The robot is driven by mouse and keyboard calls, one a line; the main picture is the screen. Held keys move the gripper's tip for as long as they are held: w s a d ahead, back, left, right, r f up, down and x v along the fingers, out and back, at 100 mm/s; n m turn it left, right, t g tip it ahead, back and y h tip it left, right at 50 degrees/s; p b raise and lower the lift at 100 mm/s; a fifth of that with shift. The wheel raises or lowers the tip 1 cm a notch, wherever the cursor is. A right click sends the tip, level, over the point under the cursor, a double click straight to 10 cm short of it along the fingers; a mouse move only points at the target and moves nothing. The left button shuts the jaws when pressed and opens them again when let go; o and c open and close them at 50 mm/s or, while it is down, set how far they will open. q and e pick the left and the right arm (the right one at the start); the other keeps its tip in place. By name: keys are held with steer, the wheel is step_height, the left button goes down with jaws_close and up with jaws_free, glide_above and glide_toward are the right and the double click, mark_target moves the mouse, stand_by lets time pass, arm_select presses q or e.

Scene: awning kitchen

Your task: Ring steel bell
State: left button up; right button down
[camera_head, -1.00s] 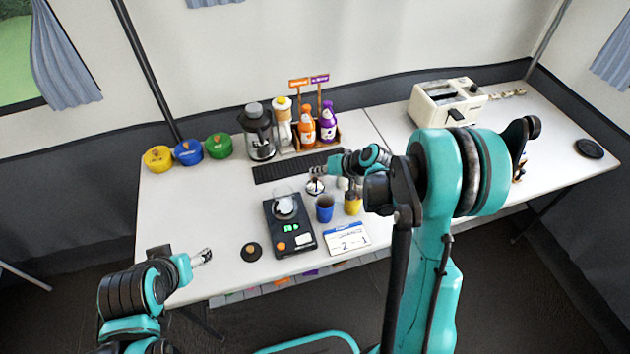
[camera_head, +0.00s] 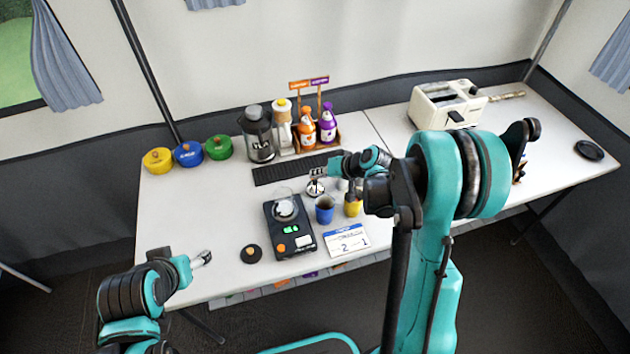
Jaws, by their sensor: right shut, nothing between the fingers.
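The steel bell (camera_head: 315,188) is a small shiny dome on the white table, behind the blue cup and right of the black scale. My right gripper (camera_head: 319,174) is shut and empty, just above the top of the bell. Whether the fingertips touch the bell is too small to tell. My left gripper (camera_head: 203,259) is at the table's front left edge, well apart from the bell. Its fingers are too small to tell if they are open.
A blue cup (camera_head: 324,210) and a yellow cup (camera_head: 352,206) stand close in front of the bell. The black scale (camera_head: 290,228) is to the left, a flip calendar (camera_head: 347,241) in front. A black mat (camera_head: 290,168) and bottle rack (camera_head: 322,138) lie behind.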

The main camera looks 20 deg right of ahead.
mark_target(317, 183)
steer(key=shift+f+b, duration=0.45)
steer(key=shift+f+b, duration=0.4)
stand_by(0.6)
steer(key=shift+r, duration=0.15)
steer(key=shift+r+p, duration=0.55)
steer(key=shift+r, duration=0.2)
step_height(317, 183, up, 5)
steer(key=p, duration=0.3)
steer(key=shift+p, duration=0.35)
stand_by(0.7)
